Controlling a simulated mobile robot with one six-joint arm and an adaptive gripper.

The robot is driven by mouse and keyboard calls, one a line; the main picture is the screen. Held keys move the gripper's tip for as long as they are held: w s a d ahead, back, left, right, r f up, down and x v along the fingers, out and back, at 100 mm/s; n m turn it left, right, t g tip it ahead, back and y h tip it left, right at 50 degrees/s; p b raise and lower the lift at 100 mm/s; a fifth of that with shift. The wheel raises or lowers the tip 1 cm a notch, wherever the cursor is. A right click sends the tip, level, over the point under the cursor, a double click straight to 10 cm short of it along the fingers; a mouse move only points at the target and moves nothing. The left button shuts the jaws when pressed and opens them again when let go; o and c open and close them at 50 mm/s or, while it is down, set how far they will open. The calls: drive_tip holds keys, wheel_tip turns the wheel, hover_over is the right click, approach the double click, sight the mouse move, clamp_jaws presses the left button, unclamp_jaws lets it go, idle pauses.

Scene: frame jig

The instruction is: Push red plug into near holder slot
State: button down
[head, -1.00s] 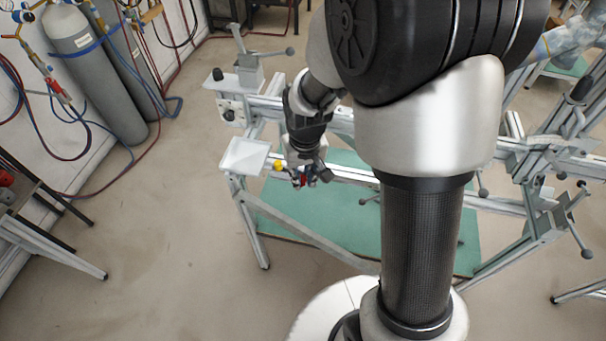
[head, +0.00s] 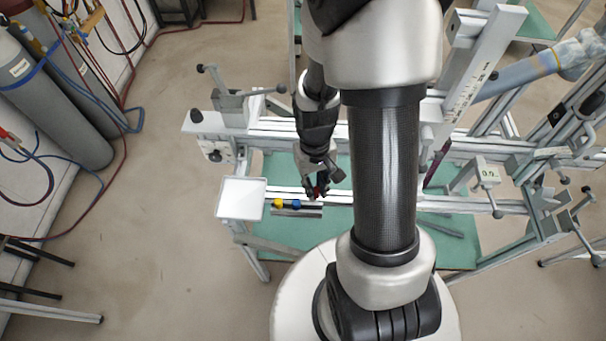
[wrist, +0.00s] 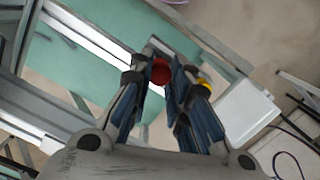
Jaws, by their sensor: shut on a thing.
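My gripper (head: 318,194) is shut on the red plug (head: 321,190). The red plug's round end shows between the fingertips in the wrist view (wrist: 160,71). A yellow plug (head: 278,203) and a blue plug (head: 296,204) sit in a row on a grey holder strip (head: 290,212), left of my gripper. The yellow plug also shows beside the right finger in the wrist view (wrist: 204,84); the blue plug is not visible there. My gripper is at the right part of the strip. The slots are too small to make out, and I cannot tell whether the red plug touches the holder.
A white tray (head: 241,198) is at the left end of the frame, close to the yellow plug. Metal rails and clamps (head: 232,108) stand behind and to the right. A green panel (head: 270,238) lies below the frame. Grey gas cylinders (head: 45,85) stand at the far left.

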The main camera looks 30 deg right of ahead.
drive_tip(key=shift+f+b, duration=2.2)
drive_tip(key=shift+f, duration=0.5)
drive_tip(key=shift+f+b, duration=1.15)
drive_tip(key=shift+f, duration=0.25)
drive_tip(key=c, duration=1.4)
unclamp_jaws()
drive_tip(key=shift+r, duration=0.1)
drive_tip(key=r, duration=0.4)
drive_tip(key=w+r, duration=0.1)
drive_tip(key=r, duration=0.6)
drive_tip(key=shift+w+d+r, duration=0.15)
drive_tip(key=shift+w+r, duration=0.05)
drive_tip(key=shift+r, duration=0.2)
